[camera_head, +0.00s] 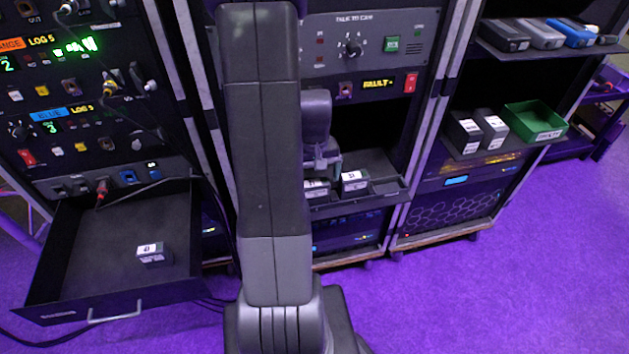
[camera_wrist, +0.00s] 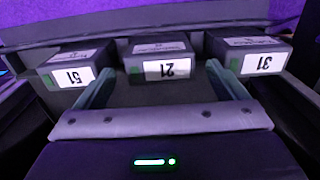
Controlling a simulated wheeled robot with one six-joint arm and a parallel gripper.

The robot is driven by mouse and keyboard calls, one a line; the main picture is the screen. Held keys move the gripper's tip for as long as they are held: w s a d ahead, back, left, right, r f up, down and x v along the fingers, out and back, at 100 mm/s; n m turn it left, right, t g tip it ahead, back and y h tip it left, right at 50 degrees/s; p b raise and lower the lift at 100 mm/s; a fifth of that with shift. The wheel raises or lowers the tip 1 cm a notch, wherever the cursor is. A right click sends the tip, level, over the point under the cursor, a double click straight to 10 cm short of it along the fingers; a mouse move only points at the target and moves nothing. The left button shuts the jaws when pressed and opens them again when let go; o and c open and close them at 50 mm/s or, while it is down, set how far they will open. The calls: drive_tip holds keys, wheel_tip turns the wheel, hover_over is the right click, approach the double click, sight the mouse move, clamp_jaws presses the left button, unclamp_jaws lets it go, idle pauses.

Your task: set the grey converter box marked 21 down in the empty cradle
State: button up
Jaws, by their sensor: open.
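In the wrist view the grey converter box marked 21 (camera_wrist: 160,69) stands in the middle of a row, its label upside down. A box marked 51 (camera_wrist: 70,77) is left of it and a box marked 31 (camera_wrist: 258,63) right of it. My gripper (camera_wrist: 160,78) is open, with one finger on each side of box 21 and visible gaps between. In the head view my gripper is mostly hidden behind my arm, at the middle rack's shelf (camera_head: 375,190). A labelled box (camera_head: 354,181) shows there beside it. I cannot make out an empty cradle.
An open drawer (camera_head: 90,275) at the left holds a box marked 41 (camera_head: 153,253). The right rack holds two dark boxes (camera_head: 465,135) and a green bin (camera_head: 535,121), with several devices (camera_head: 542,35) on its upper shelf. Purple floor (camera_head: 530,260) is clear at the right.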

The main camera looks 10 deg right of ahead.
wheel_tip(320, 180, up, 9)
drive_tip(key=shift+r+p, duration=0.2)
drive_tip(key=shift+p, duration=0.25)
wheel_tip(320, 180, down, 12)
drive_tip(key=shift+b, duration=0.75)
drive_tip(key=shift+w+r+p, duration=0.1)
drive_tip(key=shift+r+p, duration=1.05)
drive_tip(key=shift+r, duration=0.25)
